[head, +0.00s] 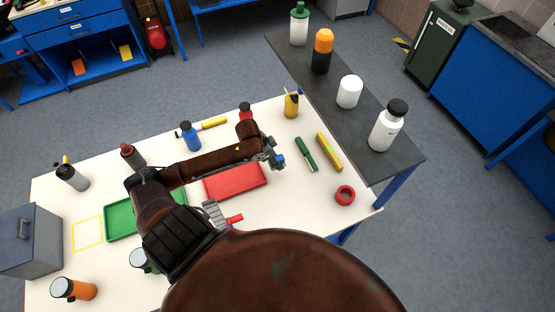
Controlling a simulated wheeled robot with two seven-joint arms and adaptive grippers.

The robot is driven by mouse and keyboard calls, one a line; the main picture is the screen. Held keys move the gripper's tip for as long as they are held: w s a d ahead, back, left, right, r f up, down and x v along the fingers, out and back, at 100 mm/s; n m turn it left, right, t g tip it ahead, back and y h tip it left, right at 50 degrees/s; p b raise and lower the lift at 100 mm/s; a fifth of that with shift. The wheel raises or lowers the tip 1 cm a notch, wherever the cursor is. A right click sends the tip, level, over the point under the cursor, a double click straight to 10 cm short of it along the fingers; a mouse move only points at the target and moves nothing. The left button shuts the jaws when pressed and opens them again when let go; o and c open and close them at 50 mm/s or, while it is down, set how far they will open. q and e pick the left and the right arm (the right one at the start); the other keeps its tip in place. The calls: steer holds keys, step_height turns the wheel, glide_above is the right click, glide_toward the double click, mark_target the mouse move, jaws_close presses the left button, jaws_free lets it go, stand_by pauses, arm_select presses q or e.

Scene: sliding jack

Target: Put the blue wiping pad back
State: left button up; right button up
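A small blue piece (281,160), which looks like the wiping pad, shows at the fingertips of my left gripper (275,157). The gripper is above the white table, just beyond the upper right end of the red tray (236,182). Its fingers are too small and overlapped to tell whether they are shut on the blue piece or only beside it. Most of the piece is hidden. A yellow outlined square (87,234) on the table's left part is empty. My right gripper is not in view.
The green tray (120,224) lies partly behind my arm. A grey box (28,242) stands at left. A dark bench (340,115) with bottles adjoins at right.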

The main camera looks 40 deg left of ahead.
arm_select(q)
steer(key=w+a+f, duration=0.1)
steer(key=f, duration=0.1)
steer(key=w+a+f, duration=0.1)
steer(key=w+f, duration=0.1)
steer(key=w+a+f, duration=0.2)
steer(key=shift+w+f, duration=0.1)
steer(key=shift+f, duration=0.05)
steer(key=shift+w+a+f, duration=0.1)
steer(key=shift+w+f, duration=0.05)
steer(key=shift+f, duration=1.6)
steer(key=shift+f, duration=0.1)
steer(key=o, duration=1.1)
steer(key=v, duration=1.2)
